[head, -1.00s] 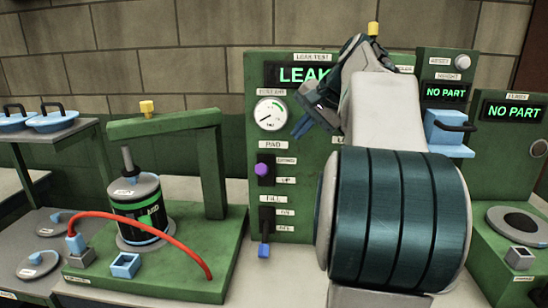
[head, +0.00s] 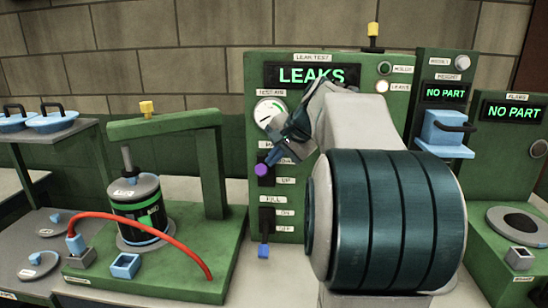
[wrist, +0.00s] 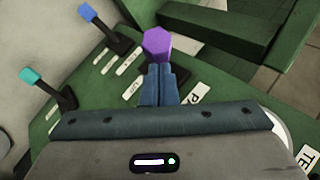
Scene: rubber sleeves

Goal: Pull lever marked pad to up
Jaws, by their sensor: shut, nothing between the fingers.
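The PAD lever has a purple knob (head: 261,170) on a black slot plate on the green leak test panel. Its UP label sits below and to the right; the upper label and the PAD label are mostly hidden by my gripper. My gripper (head: 271,158) is shut and empty, with its blue fingertips just above and beside the knob. In the wrist view the purple knob (wrist: 157,44) sits right beyond the closed fingertips (wrist: 157,70). I cannot tell whether they touch it.
The blue-knobbed FILL lever (head: 263,250) is below; it also shows in the wrist view (wrist: 86,10), near a teal-knobbed lever (wrist: 30,76). The display (head: 312,75) reads LEAKS. At left, a press frame (head: 212,165) stands over a canister (head: 137,205) with a red hose (head: 150,222).

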